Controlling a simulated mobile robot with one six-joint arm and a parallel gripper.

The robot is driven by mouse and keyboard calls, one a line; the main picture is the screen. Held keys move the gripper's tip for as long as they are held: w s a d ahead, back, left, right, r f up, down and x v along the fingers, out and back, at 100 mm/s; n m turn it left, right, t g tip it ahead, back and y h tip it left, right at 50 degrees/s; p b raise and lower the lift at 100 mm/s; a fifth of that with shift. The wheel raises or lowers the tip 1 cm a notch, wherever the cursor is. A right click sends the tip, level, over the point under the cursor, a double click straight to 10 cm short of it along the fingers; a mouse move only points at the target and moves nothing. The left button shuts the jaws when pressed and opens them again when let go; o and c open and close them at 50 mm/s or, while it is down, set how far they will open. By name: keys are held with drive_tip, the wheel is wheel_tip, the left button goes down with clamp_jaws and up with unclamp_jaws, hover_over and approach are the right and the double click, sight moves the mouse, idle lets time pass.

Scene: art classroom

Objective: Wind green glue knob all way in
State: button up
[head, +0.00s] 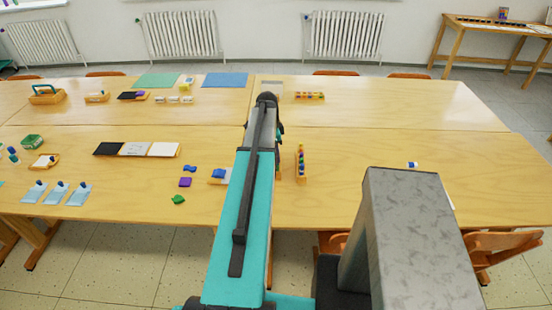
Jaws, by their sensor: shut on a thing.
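My arm reaches forward over the table and hides the spot below its far end. My gripper is hidden behind the arm; only dark wrist parts show beside its far end. I cannot make out a glue stick with a green knob in the head view, nor how far any knob is wound. What my gripper holds is hidden too.
A wooden rack (301,162) with small coloured pieces stands just right of my arm. A small blue-and-white item (413,164) lies farther right. Purple (185,182) and green (178,199) pieces lie to the left. The table (350,145) is mostly clear on the right.

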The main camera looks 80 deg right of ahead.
drive_tip(key=shift+n, duration=0.8)
drive_tip(key=o, duration=1.5)
drive_tip(key=shift+m, duration=0.3)
drive_tip(key=m, duration=0.4)
drive_tip(key=shift+m+y, duration=0.3)
drive_tip(key=shift+m, duration=0.1)
drive_tip(key=shift+m+y, duration=0.3)
drive_tip(key=shift+m, duration=2.8)
drive_tip(key=shift+s, duration=0.1)
